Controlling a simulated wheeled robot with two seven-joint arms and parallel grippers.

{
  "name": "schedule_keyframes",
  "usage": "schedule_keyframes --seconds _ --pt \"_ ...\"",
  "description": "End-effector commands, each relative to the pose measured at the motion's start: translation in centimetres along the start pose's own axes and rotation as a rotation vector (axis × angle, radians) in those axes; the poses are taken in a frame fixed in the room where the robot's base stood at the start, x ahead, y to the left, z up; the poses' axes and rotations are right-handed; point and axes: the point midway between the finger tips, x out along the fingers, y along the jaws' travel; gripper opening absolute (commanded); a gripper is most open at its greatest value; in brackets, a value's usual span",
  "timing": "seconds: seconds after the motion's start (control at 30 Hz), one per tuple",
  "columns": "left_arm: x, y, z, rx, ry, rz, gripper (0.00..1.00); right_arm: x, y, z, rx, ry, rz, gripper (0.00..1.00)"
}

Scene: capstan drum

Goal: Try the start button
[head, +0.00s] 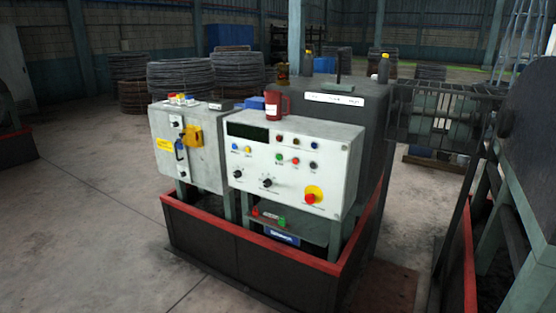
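A red mushroom button on a yellow plate (312,197) is at the lower right. Two black knobs, one of them at centre bottom (267,181), and a dark display (248,132) are also on the panel. Neither of my grippers is in view.
A red-edged low wall (245,252) surrounds the base. Wire cage and dark machinery (530,140) crowd the right. Floor at left is clear.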

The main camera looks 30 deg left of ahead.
Motion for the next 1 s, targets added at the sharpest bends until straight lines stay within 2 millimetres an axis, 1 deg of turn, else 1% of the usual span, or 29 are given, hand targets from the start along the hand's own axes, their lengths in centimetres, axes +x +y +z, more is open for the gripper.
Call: schedule_keyframes --seconds 0.03,0.07,0.1,0.27,1.0 --pt "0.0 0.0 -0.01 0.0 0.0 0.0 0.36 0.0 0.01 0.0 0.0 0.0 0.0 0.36" --pt "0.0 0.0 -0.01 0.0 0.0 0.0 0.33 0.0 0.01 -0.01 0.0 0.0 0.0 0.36" --pt "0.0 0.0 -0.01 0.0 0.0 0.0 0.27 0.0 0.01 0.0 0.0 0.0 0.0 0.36" --pt "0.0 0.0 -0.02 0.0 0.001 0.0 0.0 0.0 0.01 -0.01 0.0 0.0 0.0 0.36" --pt "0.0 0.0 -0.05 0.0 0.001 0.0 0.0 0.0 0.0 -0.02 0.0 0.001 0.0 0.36"
